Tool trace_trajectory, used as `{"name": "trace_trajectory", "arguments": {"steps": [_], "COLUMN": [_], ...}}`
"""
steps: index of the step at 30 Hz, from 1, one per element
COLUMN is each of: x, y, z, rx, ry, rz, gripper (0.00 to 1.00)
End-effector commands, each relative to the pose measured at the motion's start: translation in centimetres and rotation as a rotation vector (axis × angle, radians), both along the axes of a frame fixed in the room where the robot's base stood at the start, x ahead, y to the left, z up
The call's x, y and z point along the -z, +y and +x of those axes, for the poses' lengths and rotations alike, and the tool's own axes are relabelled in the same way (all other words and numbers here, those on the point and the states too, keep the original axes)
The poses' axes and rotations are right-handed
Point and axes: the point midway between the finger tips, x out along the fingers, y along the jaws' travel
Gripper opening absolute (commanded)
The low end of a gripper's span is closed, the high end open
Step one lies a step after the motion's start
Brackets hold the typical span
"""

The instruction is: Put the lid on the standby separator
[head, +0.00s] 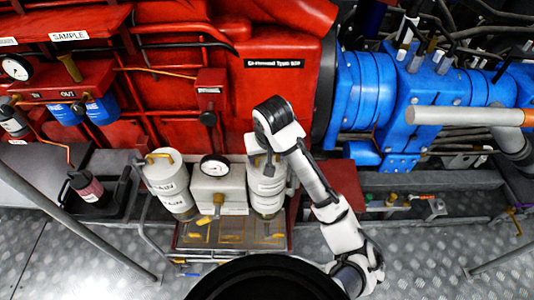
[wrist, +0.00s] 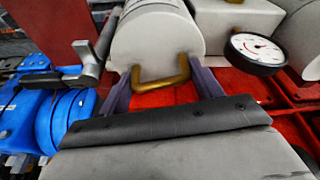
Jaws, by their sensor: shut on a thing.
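The right-hand separator (head: 267,199) is a white canister below my gripper (head: 268,168). In the wrist view, my gripper (wrist: 160,84) has its purple fingers on either side of the brass handle (wrist: 162,83) of a pale round lid (wrist: 155,45). It is shut on that handle. The lid is at the top of the right-hand separator; whether it is fully seated or slightly raised cannot be told. The left-hand separator (head: 172,188) is a similar white canister with a brass handle on top. Its label seems to end in "AIN"; the right label is unreadable.
A white box with a gauge (head: 214,168) stands between the canisters, close to my gripper. A red engine block (head: 275,80) rises behind, with a blue pump body (head: 365,90) at the right. A tray (head: 225,240) lies below; handrails (head: 85,230) cross the front left.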

Motion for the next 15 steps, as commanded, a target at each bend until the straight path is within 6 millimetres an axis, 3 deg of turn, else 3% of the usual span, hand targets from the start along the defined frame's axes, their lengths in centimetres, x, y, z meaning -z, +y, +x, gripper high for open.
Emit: {"name": "trace_trajectory", "arguments": {"steps": [6,7,12,15], "x": [0.36,0.34,0.30,0.31], "y": [-0.01,-0.02,-0.02,-0.02], "z": [0.01,0.01,0.01,0.01], "rx": [0.000,0.000,0.000,0.000], "ry": [-0.001,-0.001,-0.001,0.000], "rz": [0.000,0.000,0.000,0.000], "gripper": [0.16,0.66,0.88,0.90]}}
